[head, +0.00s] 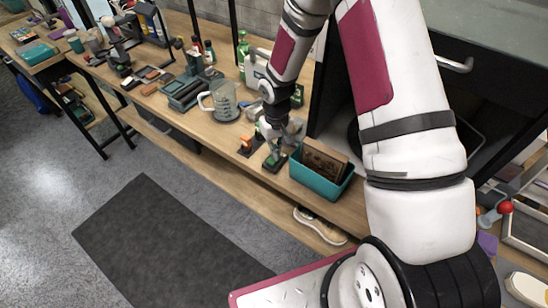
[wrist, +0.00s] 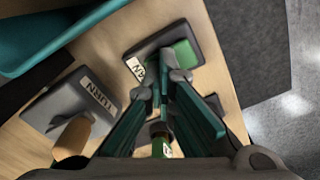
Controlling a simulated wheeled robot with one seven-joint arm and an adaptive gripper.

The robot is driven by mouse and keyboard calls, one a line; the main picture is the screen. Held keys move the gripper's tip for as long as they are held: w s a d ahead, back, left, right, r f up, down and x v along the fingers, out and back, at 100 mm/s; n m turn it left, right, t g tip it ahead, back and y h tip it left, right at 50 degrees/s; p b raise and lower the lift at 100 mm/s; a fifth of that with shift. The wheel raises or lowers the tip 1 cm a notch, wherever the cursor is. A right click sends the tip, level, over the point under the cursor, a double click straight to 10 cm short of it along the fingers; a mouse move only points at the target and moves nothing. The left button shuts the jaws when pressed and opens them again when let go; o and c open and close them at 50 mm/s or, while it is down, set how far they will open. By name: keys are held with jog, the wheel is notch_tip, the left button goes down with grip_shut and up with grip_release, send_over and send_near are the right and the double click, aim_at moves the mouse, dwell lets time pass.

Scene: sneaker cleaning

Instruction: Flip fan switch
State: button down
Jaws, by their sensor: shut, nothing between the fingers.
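The fan switch is a small dark box (wrist: 165,48) with a green rocker (wrist: 186,52) and a white label, partly hidden, of which an N shows. In the head view the switch box (head: 274,163) sits on the wooden bench, left of the teal bin. My gripper (wrist: 162,84) is shut and empty, pointing down with its fingertips at the near edge of this box, close to the green rocker. I cannot tell whether they touch it. In the head view my gripper (head: 275,147) is right above the box and hides part of it.
A second dark box (wrist: 80,98) labelled TURN, with a tan-orange knob (wrist: 73,137), sits close beside. A teal bin (head: 320,188) holding a brown item stands to the right. A clear jug (head: 223,101) stands behind to the left. The bench's front edge is near.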

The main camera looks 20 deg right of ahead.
jog(key=shift+r+p, duration=0.95)
jog(key=shift+r, duration=2.5)
jog(key=shift+r, duration=0.2)
jog(key=s+d+r+t+h, duration=0.1)
jog(key=s+r, duration=0.3)
jog(key=r, duration=0.7)
jog(key=s+r+t, duration=0.2)
jog(key=s+r, duration=0.2)
jog(key=r, duration=0.8)
jog(key=s+r+t, duration=0.1)
jog(key=s+r, duration=0.3)
jog(key=s, duration=0.4)
jog(key=s+a+r+m+t+y+b, duration=0.1)
jog(key=s+r, duration=0.4)
jog(key=s, duration=0.4)
jog(key=shift+r+t, duration=0.2)
jog(key=shift+t, duration=0.1)
